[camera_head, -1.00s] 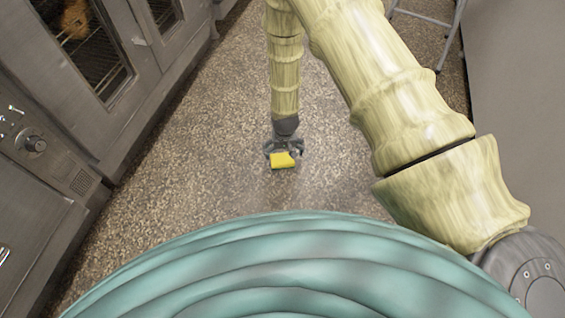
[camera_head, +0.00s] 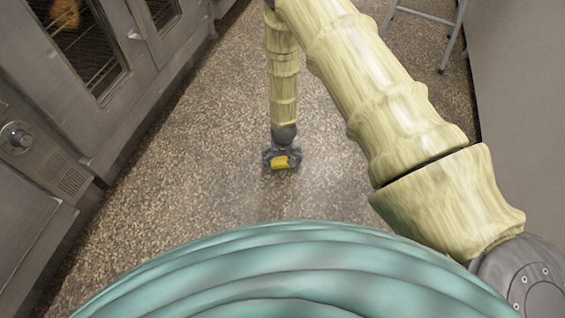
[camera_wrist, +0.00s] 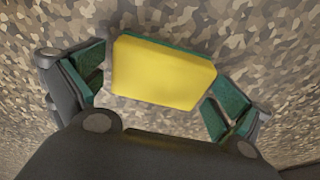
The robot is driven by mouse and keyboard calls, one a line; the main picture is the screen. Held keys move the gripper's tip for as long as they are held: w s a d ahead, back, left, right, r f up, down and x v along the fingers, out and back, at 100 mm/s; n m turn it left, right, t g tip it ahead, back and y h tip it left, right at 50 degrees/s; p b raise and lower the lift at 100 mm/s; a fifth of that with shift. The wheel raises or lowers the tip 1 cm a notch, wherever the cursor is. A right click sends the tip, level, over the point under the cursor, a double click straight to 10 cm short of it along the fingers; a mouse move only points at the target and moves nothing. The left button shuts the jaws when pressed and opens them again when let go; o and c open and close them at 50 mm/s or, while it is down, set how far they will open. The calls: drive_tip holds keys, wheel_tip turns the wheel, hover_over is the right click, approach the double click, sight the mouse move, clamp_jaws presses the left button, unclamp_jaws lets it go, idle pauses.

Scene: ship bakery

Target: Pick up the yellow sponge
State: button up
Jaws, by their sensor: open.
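In the head view the sponge (camera_head: 280,162) is partly covered by my gripper (camera_head: 282,160). In the wrist view my gripper (camera_wrist: 158,95) is open, with one green-padded finger to the left of the sponge and the other at its lower right. The sponge sits between the fingers, a little tilted in the picture. I see a gap at each finger; firm contact does not show.
Steel ovens (camera_head: 110,100) with glass doors line the left side. A grey panel (camera_head: 515,90) stands on the right, and a metal stand's legs (camera_head: 447,45) show at the upper right. The speckled floor (camera_head: 205,150) around the sponge is clear.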

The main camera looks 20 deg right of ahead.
sight(282, 158)
drive_tip(key=c, duration=0.8)
drive_tip(key=shift+r, duration=0.1)
drive_tip(key=shift+r+p, duration=0.45)
drive_tip(key=shift+r, duration=0.05)
wheel_tip(282, 158, up, 3)
drive_tip(key=shift+r+p, duration=0.1)
drive_tip(key=shift+p, duration=1.15)
drive_tip(key=s+p, duration=0.2)
drive_tip(key=s, duration=0.3)
drive_tip(key=s+p, duration=0.2)
drive_tip(key=s, duration=0.3)
drive_tip(key=s+a+p, duration=0.1)
drive_tip(key=s+p, duration=0.1)
drive_tip(key=s, duration=0.4)
drive_tip(key=shift+r, duration=0.3)
